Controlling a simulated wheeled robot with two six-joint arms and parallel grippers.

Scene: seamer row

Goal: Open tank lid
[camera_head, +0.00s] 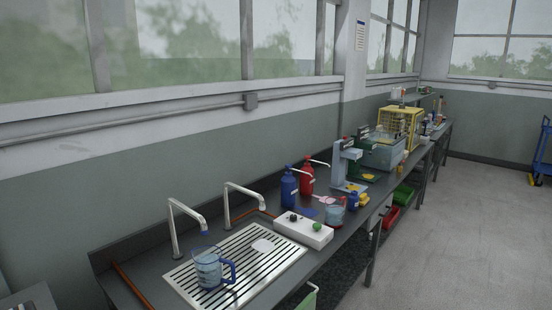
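A light blue-grey box-shaped tank (388,153) stands far along the bench, just in front of a yellow wire cage (402,127). It is small in the view. I cannot tell which part is its lid or whether the lid is open. Neither of my grippers shows in the head view.
The long dark bench runs along the wall. Near me are a slatted drain tray (290,258), a clear jug with a blue handle (208,268), two taps, a white control box (303,229), blue and red bottles and a grey press (346,162).

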